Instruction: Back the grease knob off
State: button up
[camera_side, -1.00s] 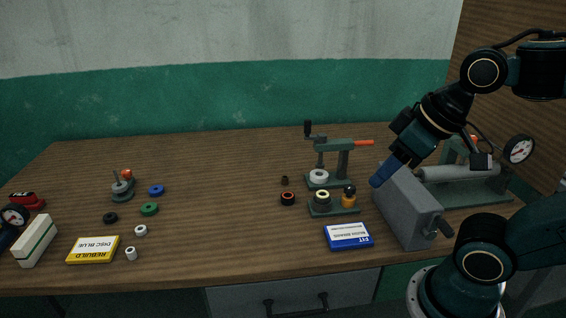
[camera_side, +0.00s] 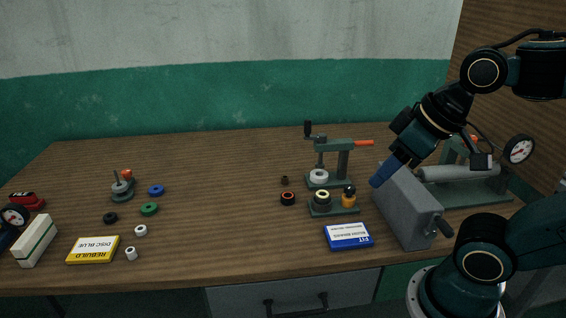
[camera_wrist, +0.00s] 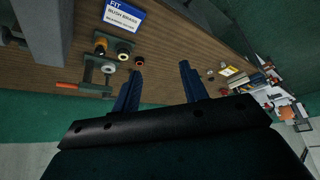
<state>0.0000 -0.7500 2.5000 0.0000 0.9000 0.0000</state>
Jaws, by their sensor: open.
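A small amber cup with a black knob on top (camera_side: 349,190) stands on the right end of a low green stand (camera_side: 326,211); I take it for the grease knob, though no label shows. A cream-ringed bushing (camera_side: 323,196) sits beside it on the stand. The amber cup also shows in the wrist view (camera_wrist: 123,53). My gripper (camera_side: 382,181) is in the air to the right of the cup, by the top of a grey box. In the wrist view its two blue fingers (camera_wrist: 158,70) are apart with nothing between them. It touches neither stand nor knob.
A green hand press (camera_side: 340,160) with a red-orange lever stands behind the stand. The grey box (camera_side: 410,215) with a side crank is close right. A blue FIT card (camera_side: 348,236) lies in front.

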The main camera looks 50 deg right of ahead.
jog(key=shift+o, duration=0.9)
jog(key=m+g, duration=0.6)
jog(key=m, duration=1.2)
send_over(350, 187)
notch_tip(350, 187, down, 7)
notch_tip(350, 187, down, 14)
jog(key=shift+r, duration=0.15)
